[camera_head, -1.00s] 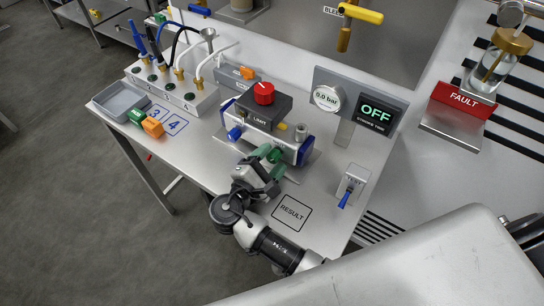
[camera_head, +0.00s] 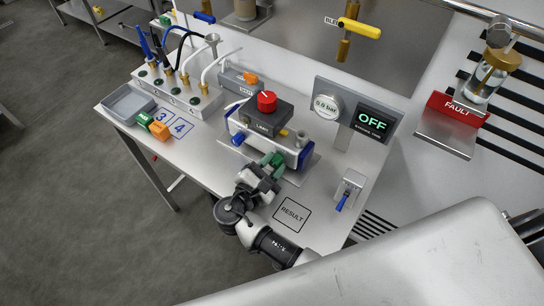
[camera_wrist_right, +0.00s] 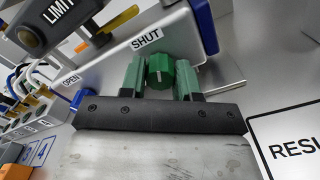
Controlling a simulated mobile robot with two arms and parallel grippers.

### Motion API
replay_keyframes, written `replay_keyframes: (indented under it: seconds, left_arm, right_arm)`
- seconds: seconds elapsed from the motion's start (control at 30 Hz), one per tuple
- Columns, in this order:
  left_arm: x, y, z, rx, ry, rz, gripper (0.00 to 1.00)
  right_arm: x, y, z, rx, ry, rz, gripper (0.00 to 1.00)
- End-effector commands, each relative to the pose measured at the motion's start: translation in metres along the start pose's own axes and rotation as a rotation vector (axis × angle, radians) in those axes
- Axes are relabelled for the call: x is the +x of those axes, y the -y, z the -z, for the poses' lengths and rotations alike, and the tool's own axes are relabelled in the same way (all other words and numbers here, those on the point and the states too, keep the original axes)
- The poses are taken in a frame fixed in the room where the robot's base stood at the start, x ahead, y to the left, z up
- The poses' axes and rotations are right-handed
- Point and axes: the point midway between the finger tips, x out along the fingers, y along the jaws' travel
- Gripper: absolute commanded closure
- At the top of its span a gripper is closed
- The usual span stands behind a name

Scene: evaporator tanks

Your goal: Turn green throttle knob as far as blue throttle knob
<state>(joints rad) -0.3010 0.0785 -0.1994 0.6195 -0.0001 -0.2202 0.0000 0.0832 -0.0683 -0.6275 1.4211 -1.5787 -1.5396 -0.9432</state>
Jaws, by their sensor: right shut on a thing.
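The green throttle knob (camera_wrist_right: 161,72) sits on the end of the valve block below the SHUT label, with a pale mark on its face. My left gripper is not in view.
A red knob (camera_head: 267,101) tops the LIMIT box behind. A gauge (camera_head: 326,106) and an OFF display (camera_head: 373,122) stand right of the block. A blue-lever switch (camera_head: 347,190) is at the right. The RESULT square (camera_head: 292,213) is bare.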

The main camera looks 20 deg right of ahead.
Motion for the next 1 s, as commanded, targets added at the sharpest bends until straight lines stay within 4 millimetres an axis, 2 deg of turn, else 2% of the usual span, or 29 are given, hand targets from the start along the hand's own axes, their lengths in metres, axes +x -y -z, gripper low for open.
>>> replay_keyframes:
  seconds: [0.03, 0.4, 0.7, 1.0]
  left_arm:
    - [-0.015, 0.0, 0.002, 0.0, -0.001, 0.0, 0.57]
    - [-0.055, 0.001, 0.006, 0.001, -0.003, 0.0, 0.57]
    - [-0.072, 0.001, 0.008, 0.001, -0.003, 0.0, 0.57]
    - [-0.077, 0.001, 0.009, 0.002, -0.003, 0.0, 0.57]
  right_arm:
    - [0.0, -0.004, -0.006, -0.048, -0.001, 0.002, 0.92]
    - [0.001, -0.003, -0.004, -0.37, 0.001, 0.001, 0.92]
    - [0.001, -0.002, -0.002, -0.545, 0.001, 0.001, 0.92]
    - [0.001, -0.002, -0.001, -0.615, 0.002, 0.001, 0.92]
